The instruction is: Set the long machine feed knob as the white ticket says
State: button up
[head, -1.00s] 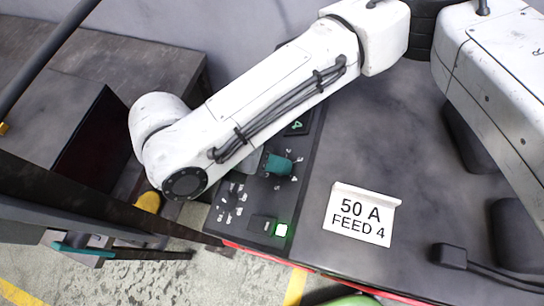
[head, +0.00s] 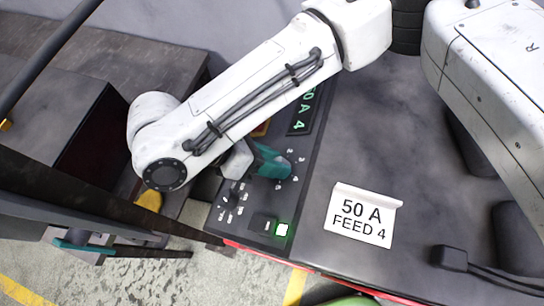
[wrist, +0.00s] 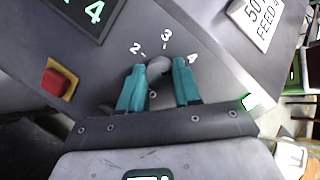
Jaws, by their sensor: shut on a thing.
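The white ticket (head: 362,214) stands on the machine top and reads "50 A FEED 4"; part of it shows in the wrist view (wrist: 262,22). The grey feed knob (wrist: 158,66) sits on the dark panel among the numbers 2, 3 and 4. My gripper (wrist: 160,70) has its teal fingers on both sides of the knob and is shut on it. In the head view my gripper (head: 272,161) hides the knob. I cannot tell which number the knob points to. The display (head: 302,110) shows "50 A 4"; its 4 also shows in the wrist view (wrist: 94,12).
A red button on a yellow base (wrist: 56,80) is left of the knob in the wrist view.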

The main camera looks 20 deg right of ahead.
jog(key=o, duration=1.1)
jog(key=shift+c, duration=0.2)
jog(key=shift+a, duration=0.1)
jog(key=b+v, duration=0.1)
jog(key=v, duration=0.9)
jog(key=shift+w+a+r+b, duration=0.2)
jog(key=shift+a+r+b, duration=0.05)
jog(key=shift+b, duration=0.1)
jog(key=shift+f, duration=0.15)
